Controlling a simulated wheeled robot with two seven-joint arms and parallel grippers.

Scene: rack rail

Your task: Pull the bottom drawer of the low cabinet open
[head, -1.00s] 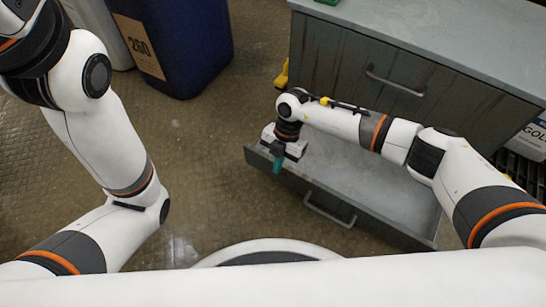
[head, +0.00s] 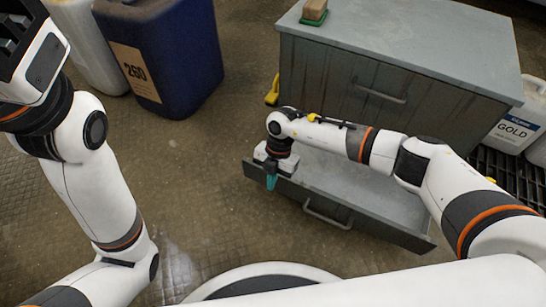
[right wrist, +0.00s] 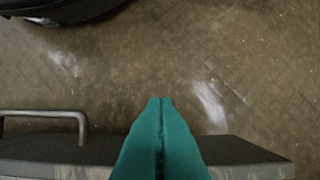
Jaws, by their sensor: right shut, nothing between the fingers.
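The low grey cabinet (head: 340,72) stands at the upper right of the head view. Its bottom drawer (head: 385,200) is pulled well out, with a bare grey inside and a bar handle (head: 328,217) on its front. The handle also shows at the left of the right wrist view (right wrist: 45,115). My right gripper (head: 271,182) is at the left end of the drawer front, apart from the handle. Its teal fingers (right wrist: 161,105) are shut together with nothing between them. My left gripper (head: 18,40) is partly cut off at the upper left, away from the cabinet; its fingertips are not clear.
The upper drawer, with its own handle (head: 380,93), is closed. A block on a green base (head: 314,14) sits on the cabinet top. A blue container (head: 165,55) stands left of the cabinet, and a white GOLD jug (head: 515,122) right. Floor left of the drawer is clear.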

